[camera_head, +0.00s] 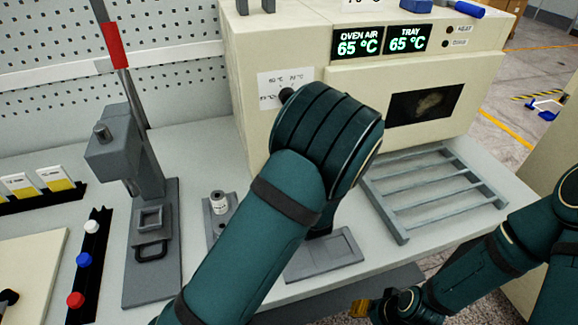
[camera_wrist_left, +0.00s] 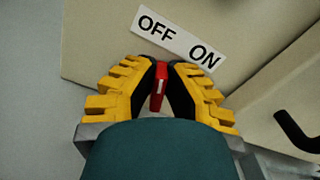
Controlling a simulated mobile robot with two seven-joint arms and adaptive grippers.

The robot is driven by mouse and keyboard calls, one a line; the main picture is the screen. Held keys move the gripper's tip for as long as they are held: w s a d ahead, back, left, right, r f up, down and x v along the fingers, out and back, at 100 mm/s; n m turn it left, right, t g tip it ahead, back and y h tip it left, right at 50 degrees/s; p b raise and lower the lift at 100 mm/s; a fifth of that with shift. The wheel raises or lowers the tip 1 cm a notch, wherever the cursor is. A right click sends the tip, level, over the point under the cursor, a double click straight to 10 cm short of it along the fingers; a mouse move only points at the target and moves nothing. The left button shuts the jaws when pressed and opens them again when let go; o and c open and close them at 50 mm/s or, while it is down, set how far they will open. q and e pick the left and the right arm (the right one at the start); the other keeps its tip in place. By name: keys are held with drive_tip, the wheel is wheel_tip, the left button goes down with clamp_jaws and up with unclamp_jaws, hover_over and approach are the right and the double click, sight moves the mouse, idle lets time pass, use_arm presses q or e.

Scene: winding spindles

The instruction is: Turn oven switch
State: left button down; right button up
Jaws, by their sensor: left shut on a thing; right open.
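The cream oven (camera_head: 290,42) stands at the back of the bench, its two green displays both reading 65 °C. The red oven switch (camera_wrist_left: 159,88), with a white mark, shows in the left wrist view below a white OFF/ON label (camera_wrist_left: 180,38). My left gripper (camera_wrist_left: 160,72) has its yellow, black-padded fingers shut on the switch, one on each side. The switch stands nearly upright in that view; which setting it is at I cannot tell. In the head view my left arm hides the switch and left gripper. My right gripper (camera_head: 366,306) is open at the bottom, low before the bench.
A grey slatted rack (camera_head: 440,190) lies before the oven door (camera_head: 345,100). A grey lever press (camera_head: 125,160) with a red-gripped handle stands left. A black strip with colored caps (camera_head: 90,275) lies further left. A dark door handle (camera_wrist_left: 296,133) shows in the wrist view.

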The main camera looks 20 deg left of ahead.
use_arm(q)
drive_tip(key=shift+s+a+f+n+b, duration=0.1)
drive_tip(key=shift+a+n+b, duration=0.05)
drive_tip(key=shift+n+b, duration=1.15)
drive_tip(key=shift+n, duration=0.3)
drive_tip(key=c, duration=1)
unclamp_jaws()
drive_tip(key=shift+s, duration=0.1)
drive_tip(key=v, duration=1.1)
drive_tip(key=shift+s+d, duration=0.25)
drive_tip(key=shift+d, duration=0.1)
